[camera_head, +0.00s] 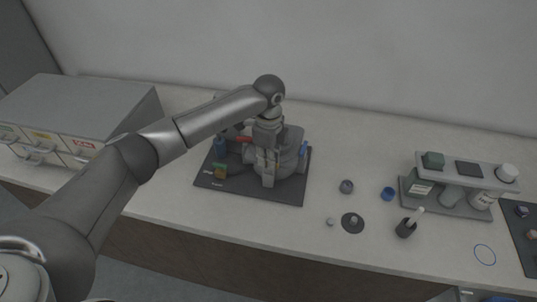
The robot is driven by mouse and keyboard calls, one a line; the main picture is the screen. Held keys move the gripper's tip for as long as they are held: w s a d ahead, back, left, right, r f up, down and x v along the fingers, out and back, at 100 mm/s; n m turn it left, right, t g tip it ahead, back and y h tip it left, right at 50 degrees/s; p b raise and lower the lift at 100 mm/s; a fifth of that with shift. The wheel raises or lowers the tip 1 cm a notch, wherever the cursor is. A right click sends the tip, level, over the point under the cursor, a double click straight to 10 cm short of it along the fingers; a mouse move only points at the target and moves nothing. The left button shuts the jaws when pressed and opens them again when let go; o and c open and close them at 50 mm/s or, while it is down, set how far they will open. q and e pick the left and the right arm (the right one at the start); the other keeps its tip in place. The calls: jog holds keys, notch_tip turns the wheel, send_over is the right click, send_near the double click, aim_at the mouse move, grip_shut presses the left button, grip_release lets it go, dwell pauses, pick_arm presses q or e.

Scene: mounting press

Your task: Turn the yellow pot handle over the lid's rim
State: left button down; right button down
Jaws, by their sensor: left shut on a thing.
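The grey pot of the mounting press (292,158) stands on a dark mat (285,194). My left arm reaches across from the left, and my left gripper (267,179) points down at the front of the pot. It is shut on a part of the pot that its own fingers cover. No yellow shows there, so the yellow handle cannot be made out. The lid's rim is partly hidden behind my gripper and wrist. My right gripper is out of view.
A grey drawer cabinet (85,105) stands left. Small items and a grey rack (447,205) stand right. The counter's front middle is clear.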

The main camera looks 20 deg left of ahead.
pick_arm(q)
jog(key=m+p, duration=0.1)
jog(key=m, duration=0.2)
jog(key=shift+r+m+p, duration=0.1)
jog(key=shift+m+p, duration=0.25)
jog(key=shift+m, duration=0.05)
jog(key=m+p, duration=0.1)
jog(key=m, duration=0.2)
jog(key=shift+m, duration=0.3)
jog(key=m, duration=0.3)
jog(key=shift+m, duration=2.5)
jog(key=c, duration=1.5)
grip_release()
notch_tip(320, 180, up, 12)
jog(key=shift+f, duration=0.1)
